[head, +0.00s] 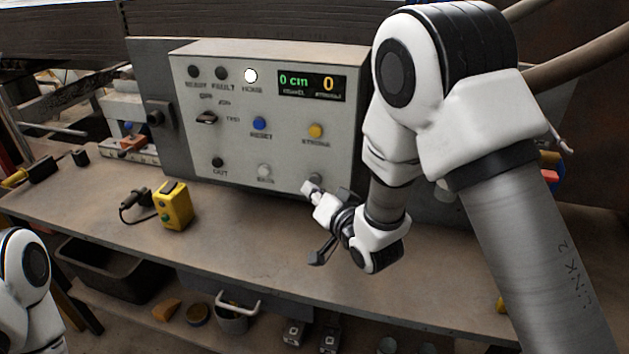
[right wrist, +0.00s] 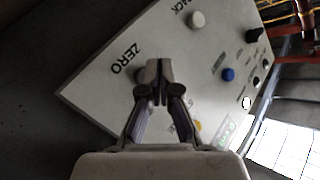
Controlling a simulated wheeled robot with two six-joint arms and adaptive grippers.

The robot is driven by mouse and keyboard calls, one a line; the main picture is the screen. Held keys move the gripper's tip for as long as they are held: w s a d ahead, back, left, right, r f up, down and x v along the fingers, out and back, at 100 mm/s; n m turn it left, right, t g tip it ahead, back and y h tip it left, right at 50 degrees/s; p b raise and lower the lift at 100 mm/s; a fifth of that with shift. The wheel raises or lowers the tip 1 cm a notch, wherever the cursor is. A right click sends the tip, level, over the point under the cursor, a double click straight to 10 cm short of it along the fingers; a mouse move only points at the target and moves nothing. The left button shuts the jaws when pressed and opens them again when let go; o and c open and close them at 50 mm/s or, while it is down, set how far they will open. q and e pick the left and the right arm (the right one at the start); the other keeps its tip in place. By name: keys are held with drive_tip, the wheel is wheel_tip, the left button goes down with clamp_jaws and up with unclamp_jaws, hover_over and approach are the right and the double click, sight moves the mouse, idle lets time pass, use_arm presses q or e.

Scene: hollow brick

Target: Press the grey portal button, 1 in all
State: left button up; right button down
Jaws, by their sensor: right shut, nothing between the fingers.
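The pale control panel (head: 285,110) stands upright at the back of the bench. In the right wrist view a grey button (right wrist: 141,75) shows beside the ZERO lettering, partly hidden by my fingers. My right gripper (head: 310,188) is shut and empty, its tips pointing at the lower right of the panel face. In the right wrist view the right gripper (right wrist: 158,68) has its tips beside the grey button. I cannot tell whether they touch it. In the head view my gripper and arm cover that corner. My left gripper is out of view.
The panel also carries a blue button (head: 259,123), a yellow button (head: 315,131), a whitish button (head: 264,171) and a black selector (head: 206,118). Its display (head: 312,85) reads 0 cm and 0. A yellow box (head: 173,205) stands on the bench (head: 255,240), left of my right gripper.

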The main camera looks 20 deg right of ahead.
drive_tip(key=shift+s+a, duration=0.1)
drive_tip(key=s+a, duration=0.1)
drive_tip(key=s, duration=0.1)
drive_tip(key=s+a, duration=0.1)
drive_tip(key=s, duration=0.1)
drive_tip(key=shift+a, duration=0.35)
idle(0.7)
